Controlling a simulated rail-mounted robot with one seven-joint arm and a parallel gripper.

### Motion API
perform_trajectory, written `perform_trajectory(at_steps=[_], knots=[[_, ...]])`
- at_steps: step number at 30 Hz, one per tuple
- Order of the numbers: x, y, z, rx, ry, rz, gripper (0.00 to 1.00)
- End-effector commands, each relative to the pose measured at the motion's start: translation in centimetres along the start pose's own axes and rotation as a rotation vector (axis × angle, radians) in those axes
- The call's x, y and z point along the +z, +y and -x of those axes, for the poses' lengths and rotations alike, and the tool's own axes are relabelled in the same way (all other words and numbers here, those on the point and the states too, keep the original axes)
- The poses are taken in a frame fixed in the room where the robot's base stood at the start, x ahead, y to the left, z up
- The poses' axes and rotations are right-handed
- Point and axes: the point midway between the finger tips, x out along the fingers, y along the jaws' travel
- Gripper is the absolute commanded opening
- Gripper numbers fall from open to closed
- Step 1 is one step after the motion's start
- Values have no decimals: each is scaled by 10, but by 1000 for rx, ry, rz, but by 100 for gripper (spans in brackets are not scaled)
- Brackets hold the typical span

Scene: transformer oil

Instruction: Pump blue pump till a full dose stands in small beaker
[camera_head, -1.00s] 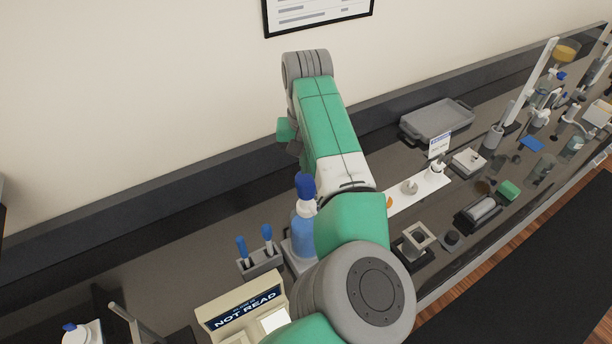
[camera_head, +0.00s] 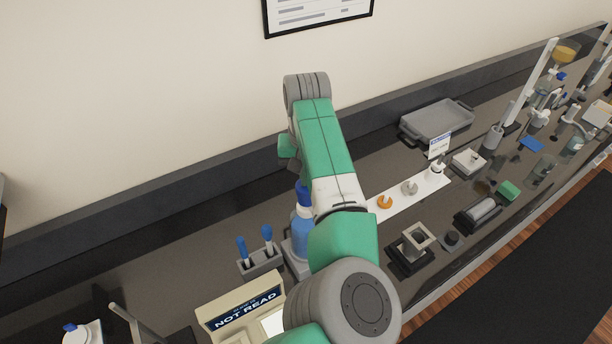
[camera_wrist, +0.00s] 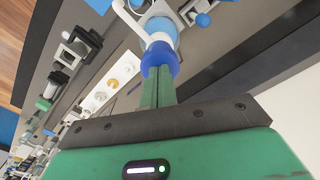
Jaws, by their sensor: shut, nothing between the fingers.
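The blue pump is a light-blue bottle (camera_head: 301,233) with a darker blue pump head (camera_head: 303,194), standing on the bench beside my arm. My arm partly covers it in the head view. In the wrist view the blue pump head (camera_wrist: 160,56) is right at the tips of my gripper (camera_wrist: 159,75), whose two green fingers are together with nothing between them. The fingertips appear to touch the head. A white curved spout (camera_wrist: 124,14) shows beside the bottle. I cannot make out the small beaker or its level; my gripper is hidden in the head view.
A rack (camera_head: 261,260) with blue-topped tools stands just left of the pump. A white strip (camera_head: 405,193) with small knobs, a grey tray (camera_head: 437,121) and several glass items lie to the right.

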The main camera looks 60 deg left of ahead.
Motion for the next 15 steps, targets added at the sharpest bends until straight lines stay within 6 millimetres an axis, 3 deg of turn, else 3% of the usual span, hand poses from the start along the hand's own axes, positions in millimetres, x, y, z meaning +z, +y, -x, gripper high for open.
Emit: perform_trajectory(at_steps=[4,15], knots=[[0,0,14,-2,-1,0,0],[0,0,10,0,-1,0,0]])
